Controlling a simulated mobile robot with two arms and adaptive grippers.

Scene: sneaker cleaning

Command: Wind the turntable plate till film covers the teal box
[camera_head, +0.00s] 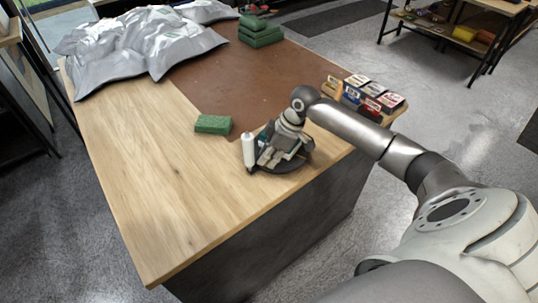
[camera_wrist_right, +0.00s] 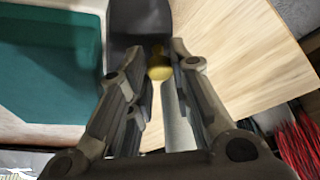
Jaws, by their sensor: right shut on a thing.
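The dark turntable plate (camera_head: 292,167) sits near the table's front right corner. A white upright roll, the film (camera_head: 249,151), stands at its left side. The teal box (camera_head: 290,156) is partly hidden by my right gripper (camera_head: 272,147). In the right wrist view a broad teal surface with a pale border, seemingly the teal box (camera_wrist_right: 45,60), fills the left side. My right gripper (camera_wrist_right: 158,72) is shut around a yellow knob (camera_wrist_right: 159,68) beside a dark block (camera_wrist_right: 138,22). How far film covers the box is unclear. My left gripper is out of view.
A green sponge (camera_head: 213,124) lies left of the turntable on the wooden table (camera_head: 150,170). Small boxes (camera_head: 372,97) stand at the right edge. The front left is clear.

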